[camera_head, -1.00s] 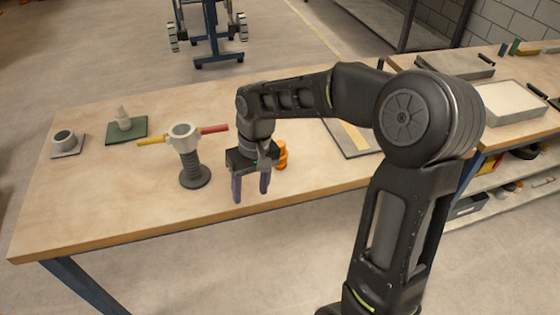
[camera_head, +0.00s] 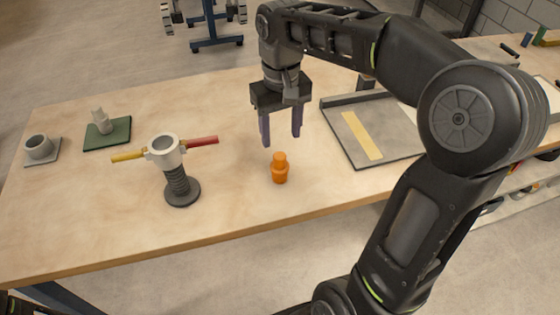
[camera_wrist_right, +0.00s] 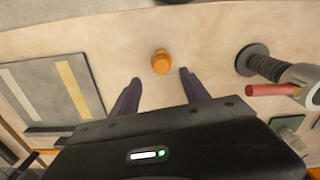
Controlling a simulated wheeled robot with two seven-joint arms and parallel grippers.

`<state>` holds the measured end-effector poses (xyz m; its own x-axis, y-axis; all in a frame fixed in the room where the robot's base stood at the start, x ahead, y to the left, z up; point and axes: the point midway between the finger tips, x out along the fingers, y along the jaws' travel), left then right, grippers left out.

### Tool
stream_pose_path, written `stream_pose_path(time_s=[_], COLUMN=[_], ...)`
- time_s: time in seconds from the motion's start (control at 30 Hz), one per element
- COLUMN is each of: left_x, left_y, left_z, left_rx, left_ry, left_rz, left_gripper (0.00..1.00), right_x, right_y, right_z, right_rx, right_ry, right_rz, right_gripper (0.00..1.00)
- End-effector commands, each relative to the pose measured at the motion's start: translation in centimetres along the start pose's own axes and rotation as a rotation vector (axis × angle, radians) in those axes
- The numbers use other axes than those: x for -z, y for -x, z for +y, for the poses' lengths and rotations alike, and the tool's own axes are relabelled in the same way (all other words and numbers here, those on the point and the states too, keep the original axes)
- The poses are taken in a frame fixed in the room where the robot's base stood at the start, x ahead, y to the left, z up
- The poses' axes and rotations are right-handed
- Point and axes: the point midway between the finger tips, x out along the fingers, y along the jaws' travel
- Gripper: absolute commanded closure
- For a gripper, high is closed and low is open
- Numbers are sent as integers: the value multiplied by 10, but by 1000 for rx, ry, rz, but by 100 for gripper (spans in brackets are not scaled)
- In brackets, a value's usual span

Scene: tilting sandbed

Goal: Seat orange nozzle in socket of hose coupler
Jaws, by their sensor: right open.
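The orange nozzle (camera_head: 280,168) stands upright on the wooden table. The hose coupler (camera_head: 165,150) is a pale ring-shaped socket on a dark ribbed hose with a round base, with a yellow handle to the left and a red handle to the right. My right gripper (camera_head: 281,140) is open and empty, fingers pointing down, above and a little behind the nozzle. In the right wrist view, the nozzle (camera_wrist_right: 161,62) shows between and beyond the open fingertips, apart from them. The coupler's red handle (camera_wrist_right: 270,90) shows at the right there. My left gripper is not in view.
A grey cup-like piece (camera_head: 40,148) on a plate and a pale stepped piece (camera_head: 101,121) on a green plate stand at the left. A grey tray (camera_head: 400,150) with a yellow strip lies right of the nozzle. The front middle of the table is clear.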

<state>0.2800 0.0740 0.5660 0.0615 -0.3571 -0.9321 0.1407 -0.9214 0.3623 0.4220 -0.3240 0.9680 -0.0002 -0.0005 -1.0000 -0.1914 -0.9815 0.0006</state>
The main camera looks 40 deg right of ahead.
Motion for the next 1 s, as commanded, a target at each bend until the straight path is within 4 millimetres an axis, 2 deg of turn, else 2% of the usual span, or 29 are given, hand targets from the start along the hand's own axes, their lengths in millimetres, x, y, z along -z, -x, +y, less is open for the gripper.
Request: stream_pose_path(time_s=[0.17, 0.43, 0.77, 1.0], left_x=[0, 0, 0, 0], left_y=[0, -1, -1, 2], left_z=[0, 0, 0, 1], left_rx=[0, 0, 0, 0], left_ry=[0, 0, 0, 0], left_rz=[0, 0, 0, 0], left_gripper=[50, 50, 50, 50], right_x=[0, 0, 0, 0], right_y=[-2, -26, -29, -59], right_z=[0, 0, -1, -3], right_rx=[0, 0, 0, 0], right_ry=[0, 0, 0, 0], right_rz=[0, -1, -1, -4], right_gripper=[46, 46, 46, 46])
